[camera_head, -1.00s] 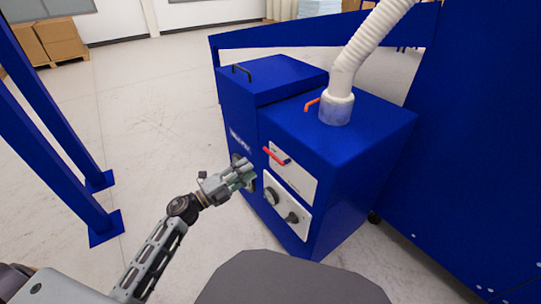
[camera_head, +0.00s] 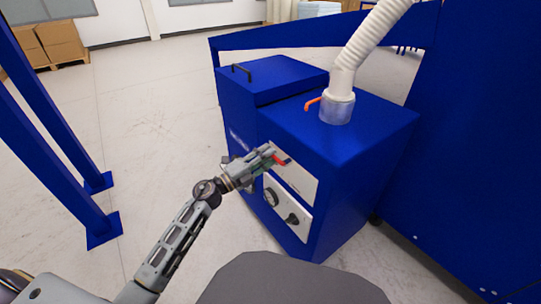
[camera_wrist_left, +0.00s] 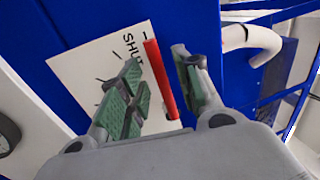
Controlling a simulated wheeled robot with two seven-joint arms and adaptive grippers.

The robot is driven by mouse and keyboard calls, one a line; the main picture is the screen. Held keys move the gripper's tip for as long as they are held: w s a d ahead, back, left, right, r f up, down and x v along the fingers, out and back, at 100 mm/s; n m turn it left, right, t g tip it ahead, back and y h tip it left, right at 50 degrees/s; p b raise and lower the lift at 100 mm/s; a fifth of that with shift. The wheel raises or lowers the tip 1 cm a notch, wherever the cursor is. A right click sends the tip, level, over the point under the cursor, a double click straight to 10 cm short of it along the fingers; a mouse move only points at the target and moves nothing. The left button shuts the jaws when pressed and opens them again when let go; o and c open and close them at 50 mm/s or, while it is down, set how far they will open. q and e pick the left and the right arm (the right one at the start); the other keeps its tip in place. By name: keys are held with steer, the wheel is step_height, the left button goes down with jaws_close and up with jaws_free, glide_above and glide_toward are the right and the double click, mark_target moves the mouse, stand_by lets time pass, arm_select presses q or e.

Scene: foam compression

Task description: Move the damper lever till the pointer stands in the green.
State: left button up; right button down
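The red lever (camera_head: 282,160) sits on a white plate (camera_head: 298,178) on the blue cabinet's front. In the left wrist view the lever (camera_wrist_left: 160,80) stands between the two fingers of my left gripper (camera_wrist_left: 162,72), with "SHUT" printed beside it. My left gripper (camera_head: 270,153) is open around the lever, and the fingers do not look closed on it. A round dial (camera_head: 271,196) is on the lower plate, and its edge shows in the left wrist view (camera_wrist_left: 6,134). Its pointer and any green zone cannot be read. My right gripper is not in view.
The blue cabinet (camera_head: 350,150) carries a white hose (camera_head: 365,42) and an orange handle (camera_head: 312,103) on top. A black knob (camera_head: 292,218) is on the lower plate. Blue posts (camera_head: 60,170) stand at left, with clear floor between.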

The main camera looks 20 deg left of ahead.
arm_select(q)
steer(key=shift+x, duration=0.9)
jaws_close()
